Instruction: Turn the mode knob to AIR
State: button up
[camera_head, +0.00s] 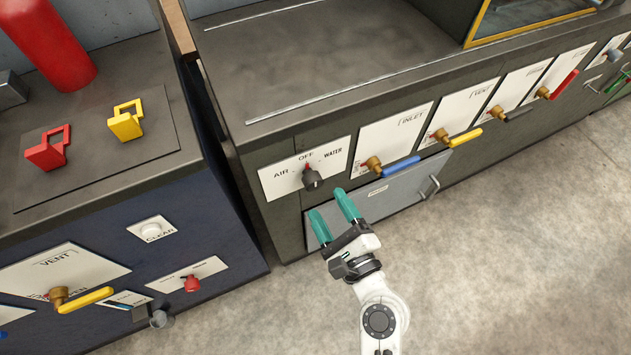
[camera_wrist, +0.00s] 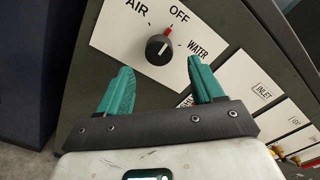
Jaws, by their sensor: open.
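The mode knob (camera_head: 312,181) is a dark round knob on a white plate (camera_head: 275,183) marked AIR, OFF and WATER. The knob also shows in the wrist view (camera_wrist: 158,50), with a red mark at its edge toward OFF. AIR is to the left of OFF and WATER to the right. My gripper (camera_head: 328,202) has two teal fingers spread apart with nothing between them. It is in front of the panel, just below the knob in the head view. In the wrist view my gripper (camera_wrist: 160,68) has its fingers on either side below the knob, apart from it.
Right of the knob plate are valve panels with blue (camera_head: 401,167), yellow (camera_head: 465,137) and red (camera_head: 563,84) levers. A grey drawer front (camera_head: 395,193) is below. A dark blue cabinet (camera_head: 215,225) stands on the left. The floor on the right is clear.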

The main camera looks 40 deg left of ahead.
aim_at(316, 186)
jog(key=x, duration=0.7)
jog(key=shift+a, duration=0.15)
jog(key=c, duration=1.1)
